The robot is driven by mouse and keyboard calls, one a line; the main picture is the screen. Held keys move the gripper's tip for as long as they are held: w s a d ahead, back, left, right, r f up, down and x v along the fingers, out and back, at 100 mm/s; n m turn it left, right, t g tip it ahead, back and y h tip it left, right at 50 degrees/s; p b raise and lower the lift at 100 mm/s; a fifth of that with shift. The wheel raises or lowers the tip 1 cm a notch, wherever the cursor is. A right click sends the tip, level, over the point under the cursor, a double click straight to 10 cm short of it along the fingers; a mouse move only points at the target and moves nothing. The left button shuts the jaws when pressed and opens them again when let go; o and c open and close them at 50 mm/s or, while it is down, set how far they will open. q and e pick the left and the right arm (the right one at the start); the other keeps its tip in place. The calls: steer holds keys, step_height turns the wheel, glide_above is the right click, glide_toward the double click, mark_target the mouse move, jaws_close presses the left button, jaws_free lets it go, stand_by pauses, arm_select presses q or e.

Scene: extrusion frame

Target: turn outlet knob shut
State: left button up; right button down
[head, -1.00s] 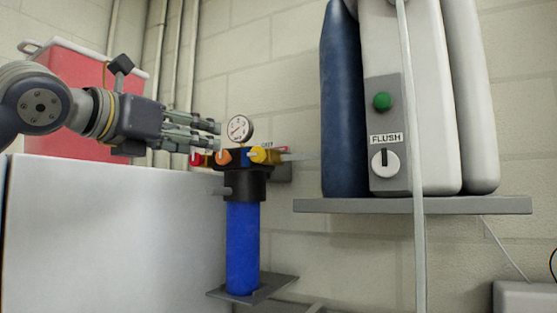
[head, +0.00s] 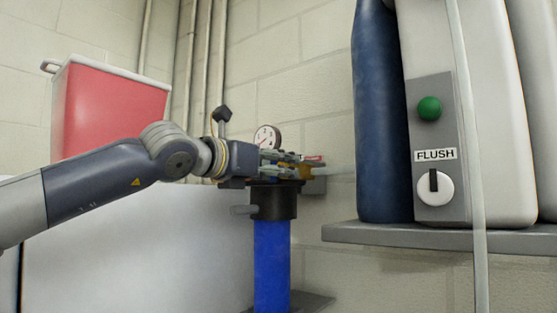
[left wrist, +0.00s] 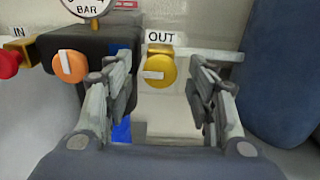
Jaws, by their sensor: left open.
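The outlet knob (left wrist: 160,66) is yellow with a white pointer bar lying about level, under an OUT label (left wrist: 160,37). It sits on the dark filter head (head: 273,198) above a blue filter housing (head: 271,265). My left gripper (left wrist: 163,62) is open, its fingers pointing toward the outlet knob. In the left wrist view the knob shows between the two fingers, closer to the left one; I cannot tell whether they touch. In the head view the fingers hide most of the knobs. My right gripper is not in view.
An orange knob (left wrist: 69,66) and a red knob (left wrist: 8,64) by the IN label stand left of the outlet. A pressure gauge (head: 267,137) rises above. A shelf (head: 430,237) with a FLUSH dial (head: 433,189) and a blue cylinder (head: 383,120) is at right.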

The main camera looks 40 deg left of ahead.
arm_select(q)
steer(key=shift+w, duration=0.5)
steer(key=shift+c, duration=1.1)
steer(key=c, duration=0.8)
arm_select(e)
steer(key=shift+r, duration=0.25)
